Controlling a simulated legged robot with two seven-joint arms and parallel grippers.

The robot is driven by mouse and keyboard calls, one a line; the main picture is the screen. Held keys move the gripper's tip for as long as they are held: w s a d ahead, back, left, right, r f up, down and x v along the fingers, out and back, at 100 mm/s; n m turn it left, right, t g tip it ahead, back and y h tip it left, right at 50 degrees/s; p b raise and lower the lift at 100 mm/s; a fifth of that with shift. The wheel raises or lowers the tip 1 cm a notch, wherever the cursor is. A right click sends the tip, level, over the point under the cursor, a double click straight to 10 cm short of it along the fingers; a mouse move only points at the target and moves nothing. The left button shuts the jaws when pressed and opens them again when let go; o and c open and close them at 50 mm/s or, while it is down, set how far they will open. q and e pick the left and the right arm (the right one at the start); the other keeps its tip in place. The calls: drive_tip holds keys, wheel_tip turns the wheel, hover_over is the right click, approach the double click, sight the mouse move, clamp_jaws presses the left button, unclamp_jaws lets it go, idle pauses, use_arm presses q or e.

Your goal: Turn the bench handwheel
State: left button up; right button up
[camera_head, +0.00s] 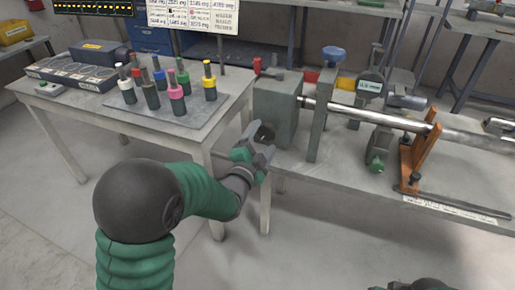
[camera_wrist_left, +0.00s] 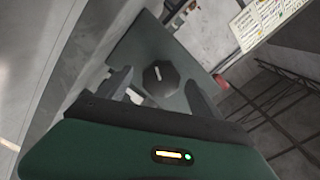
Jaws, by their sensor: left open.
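The handwheel is a dark, faceted knob with a light mark (camera_wrist_left: 160,76) on the face of a grey housing in the left wrist view. The head view shows the grey housing (camera_head: 277,108) at the left end of the bench, with the dark knob (camera_head: 265,132) partly hidden by my gripper. My left gripper (camera_head: 257,148) is open in front of the housing. In the left wrist view its fingers (camera_wrist_left: 158,84) appear on either side of the knob. I cannot tell whether they touch it.
A table (camera_head: 190,131) at the left holds several colored-top tools on a plate. The bench (camera_head: 345,170) carries a long metal shaft (camera_head: 365,113), an upright post, a dial gauge and an orange bracket (camera_head: 415,160). Floor in front is clear.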

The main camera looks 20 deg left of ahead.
use_arm(q)
drive_tip(key=s+b, duration=0.9)
drive_tip(key=s, duration=0.2)
drive_tip(key=shift+a, duration=0.15)
wheel_tip(320, 180, down, 10)
drive_tip(key=s+n+g, duration=0.1)
drive_tip(key=n+g, duration=0.3)
drive_tip(key=s+f+n+g, duration=0.8)
drive_tip(key=s+f+g, duration=0.3)
drive_tip(key=s+f, duration=0.55)
wheel_tip(320, 180, up, 35)
drive_tip(key=p, duration=3.5)
drive_tip(key=shift+y, duration=0.3)
